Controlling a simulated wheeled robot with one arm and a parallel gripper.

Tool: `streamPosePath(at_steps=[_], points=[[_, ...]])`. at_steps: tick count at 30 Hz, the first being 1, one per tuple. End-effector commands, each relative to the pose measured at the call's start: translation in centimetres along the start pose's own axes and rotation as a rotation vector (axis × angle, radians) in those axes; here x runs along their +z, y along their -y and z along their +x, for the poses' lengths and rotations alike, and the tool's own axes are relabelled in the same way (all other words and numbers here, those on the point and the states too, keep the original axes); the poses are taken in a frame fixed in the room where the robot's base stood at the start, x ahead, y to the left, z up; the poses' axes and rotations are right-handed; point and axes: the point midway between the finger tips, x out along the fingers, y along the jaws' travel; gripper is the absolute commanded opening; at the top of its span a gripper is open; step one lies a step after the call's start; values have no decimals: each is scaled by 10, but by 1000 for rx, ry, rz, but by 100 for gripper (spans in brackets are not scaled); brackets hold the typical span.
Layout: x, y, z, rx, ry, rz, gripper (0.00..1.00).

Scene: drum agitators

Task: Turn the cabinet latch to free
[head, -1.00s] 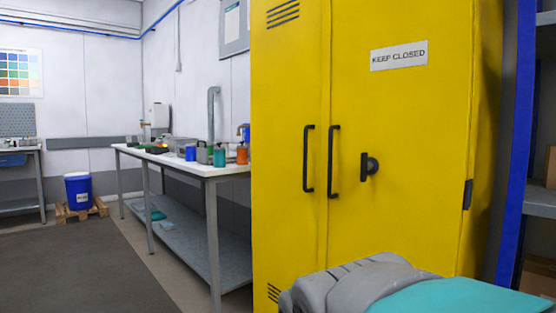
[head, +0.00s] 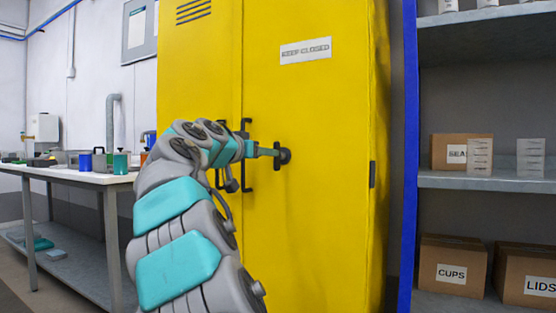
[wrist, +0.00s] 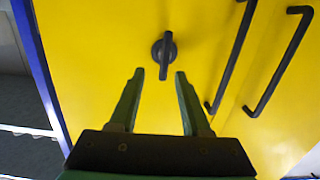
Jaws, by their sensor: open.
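The yellow cabinet (head: 320,220) stands upright with both doors shut and a "KEEP CLOSED" label (head: 305,50). Its dark latch (head: 285,156) is on the right door, partly hidden by my gripper in the head view. In the wrist view the latch (wrist: 165,50) is a round boss with a bar lying about upright in the picture. My gripper (wrist: 160,74) is open and empty, its two green fingers apart. The bar's lower end shows between the fingertips; I cannot tell if they touch it. In the head view my gripper (head: 272,152) is at the latch.
Two dark door handles (head: 247,165) are left of the latch, partly behind my arm; they also show in the wrist view (wrist: 280,60). A shelf with boxes (head: 453,265) stands right of the cabinet behind a blue post (head: 408,150). A workbench (head: 80,177) stands left.

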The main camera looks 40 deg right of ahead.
Motion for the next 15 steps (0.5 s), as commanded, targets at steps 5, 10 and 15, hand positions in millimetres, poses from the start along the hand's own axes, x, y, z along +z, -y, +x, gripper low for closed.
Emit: streamPosePath(at_steps=[5,10,15], points=[[-12,12,7,-7,-76,24,48],[-15,14,12,-9,-86,27,48],[-16,14,24,-9,-85,28,48]])
